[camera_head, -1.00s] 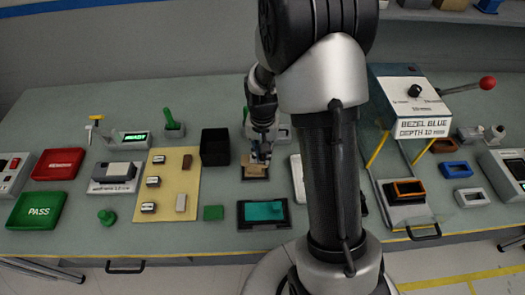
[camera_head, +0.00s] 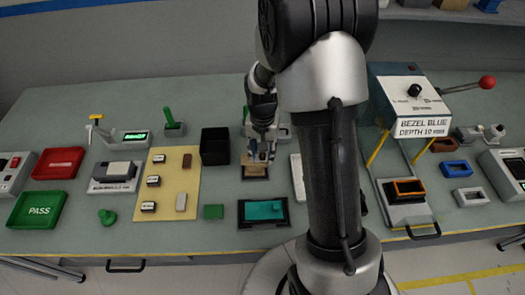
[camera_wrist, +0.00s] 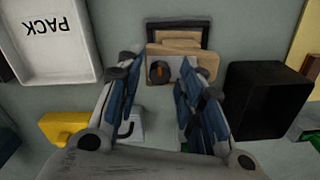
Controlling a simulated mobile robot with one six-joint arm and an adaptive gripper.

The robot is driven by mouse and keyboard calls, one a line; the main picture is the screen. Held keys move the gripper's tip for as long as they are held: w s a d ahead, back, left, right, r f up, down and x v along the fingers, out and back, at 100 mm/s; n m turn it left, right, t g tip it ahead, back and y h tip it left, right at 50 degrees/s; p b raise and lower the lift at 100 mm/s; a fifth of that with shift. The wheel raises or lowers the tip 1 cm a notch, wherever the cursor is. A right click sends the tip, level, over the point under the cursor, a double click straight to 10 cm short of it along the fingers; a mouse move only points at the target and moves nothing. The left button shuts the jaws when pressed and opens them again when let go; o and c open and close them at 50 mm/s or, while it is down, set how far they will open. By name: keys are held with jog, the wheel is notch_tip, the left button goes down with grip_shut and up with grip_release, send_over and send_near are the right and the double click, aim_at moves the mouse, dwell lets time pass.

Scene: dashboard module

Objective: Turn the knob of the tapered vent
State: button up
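The vent is a tan wooden-looking block with a dark round knob (camera_wrist: 158,71) bearing an orange mark, seen in the wrist view. The block (camera_wrist: 205,59) sits by a dark-framed pad (camera_wrist: 205,27). In the head view the vent's pad (camera_head: 255,176) lies mid-table, partly hidden by my gripper (camera_head: 262,156). My gripper also shows in the wrist view (camera_wrist: 158,64), with its blue-grey fingers spread to either side of the knob. Its fingers are apart, with a visible gap to the knob. Whether a fingertip touches the block cannot be told.
A black bin (camera_wrist: 268,101) stands close to the right of the fingers in the wrist view. A white PACK tray (camera_wrist: 50,42) and a yellow part (camera_wrist: 65,127) lie to the left. A teal part in a black tray (camera_head: 263,224) sits nearer the table's front edge.

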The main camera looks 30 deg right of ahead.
aim_at(263, 155)
jog(key=shift+r, duration=0.1)
notch_tip(263, 155, up, 12)
dwell(0.6)
dwell(0.4)
jog(key=s+a+r+n+t, duration=0.1)
jog(key=s+a+r+n, duration=0.1)
jog(key=s, duration=0.5)
jog(key=s+a+r+n+t, duration=0.2)
jog(key=s+a+r+n, duration=0.1)
jog(key=s+r, duration=0.3)
jog(key=s+a+r+n+t, duration=0.1)
jog(key=s+a+r, duration=0.3)
jog(key=s, duration=0.4)
jog(key=shift+r+n+t, duration=0.15)
jog(key=shift+n+t, duration=0.15)
jog(key=shift+n, duration=0.6)
jog(key=shift+c, duration=0.7)
